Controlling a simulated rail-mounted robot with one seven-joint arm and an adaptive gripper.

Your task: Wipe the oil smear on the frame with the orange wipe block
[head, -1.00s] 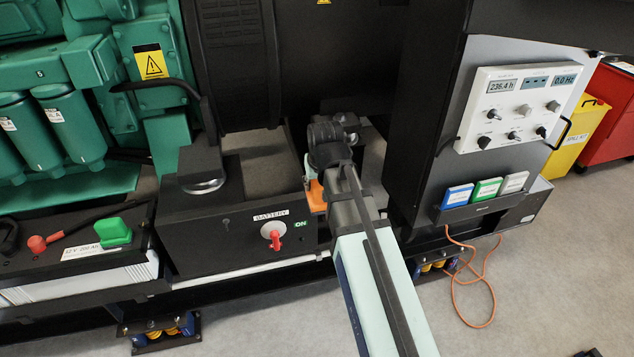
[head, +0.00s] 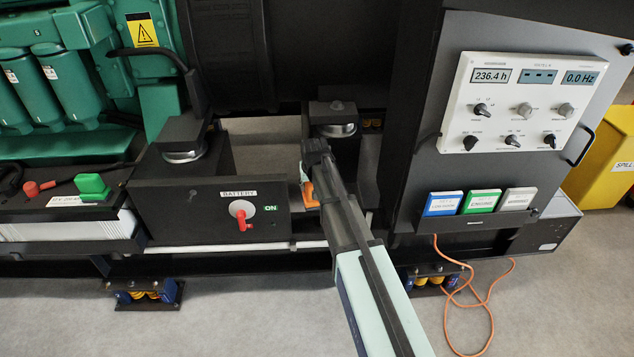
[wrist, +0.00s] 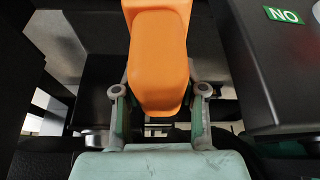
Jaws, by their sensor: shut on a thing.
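The orange wipe block (wrist: 158,60) fills the upper middle of the wrist view, between the two fingers of my gripper (wrist: 160,92). The gripper is shut on it. In the head view a sliver of the orange block (head: 308,192) shows at the left of my gripper (head: 308,172), beside the black battery switch box. The block is over the gap between that box and the control cabinet. The frame rail (head: 235,248) runs below the box. I see no oil smear in either view, and my arm hides part of the frame. I cannot tell whether the block touches the frame.
The battery box (head: 205,205) with a red switch (head: 243,220) stands close left of the gripper. The control cabinet (head: 425,160) with colored card holders (head: 480,203) stands right. A round mount (head: 335,125) is just behind. An orange cable (head: 470,300) lies on the floor.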

